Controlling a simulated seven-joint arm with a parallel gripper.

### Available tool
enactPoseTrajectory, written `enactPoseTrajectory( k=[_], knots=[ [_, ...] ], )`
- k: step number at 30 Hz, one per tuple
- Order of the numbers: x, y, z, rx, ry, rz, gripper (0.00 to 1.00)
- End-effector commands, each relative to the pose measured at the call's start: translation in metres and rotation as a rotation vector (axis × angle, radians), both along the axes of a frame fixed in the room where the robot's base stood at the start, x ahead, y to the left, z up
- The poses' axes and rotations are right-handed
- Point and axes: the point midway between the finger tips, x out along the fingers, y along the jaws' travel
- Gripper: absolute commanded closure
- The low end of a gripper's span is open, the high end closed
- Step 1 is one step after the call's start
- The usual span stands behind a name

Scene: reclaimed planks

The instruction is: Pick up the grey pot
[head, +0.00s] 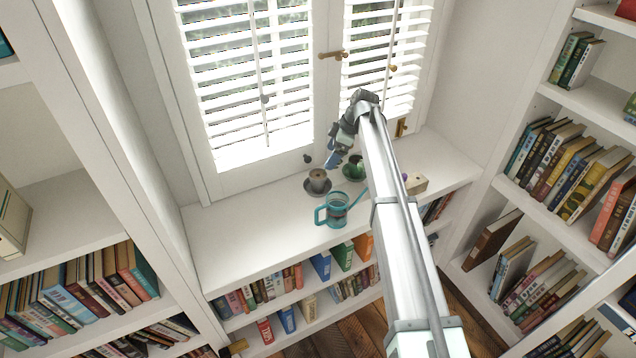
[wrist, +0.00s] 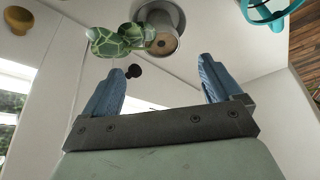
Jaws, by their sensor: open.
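The grey pot (head: 318,178) stands upright on a dark saucer (head: 308,189) on the white window ledge. In the wrist view the pot (wrist: 163,42) shows beyond my fingertips, with the saucer (wrist: 178,10) around its base. A green patterned object (wrist: 117,40) partly overlaps it there. My gripper (head: 334,160) is above the ledge, a little right of the pot and close to the window. In the wrist view my gripper (wrist: 161,66) has its two blue fingers spread apart, with nothing between them.
A teal watering can (head: 336,209) stands in front of the pot, its spout pointing right. The green object (head: 354,168) sits right of the pot, beside my arm. A small beige box (head: 416,183) is further right. The ledge's left part is clear. Shuttered windows (head: 245,80) rise behind.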

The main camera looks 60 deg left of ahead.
Motion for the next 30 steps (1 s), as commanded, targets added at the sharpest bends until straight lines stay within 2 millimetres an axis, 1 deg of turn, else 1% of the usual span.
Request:
enactPoseTrajectory(
  k=[1,6,9,17,20,27,30],
  knots=[
    [-0.003,0.002,-0.009,-0.002,0.001,0.0,0.08],
    [-0.014,0.009,-0.036,-0.002,0.001,0.0,0.08],
    [-0.018,0.012,-0.048,-0.002,0.001,0.0,0.08],
    [-0.023,0.015,-0.061,-0.001,0.001,-0.001,0.08],
    [-0.027,0.016,-0.07,-0.002,0.001,-0.001,0.08],
    [-0.038,0.023,-0.098,-0.002,0.001,-0.001,0.08],
    [-0.04,0.024,-0.103,-0.001,0.001,-0.001,0.08]
  ],
)
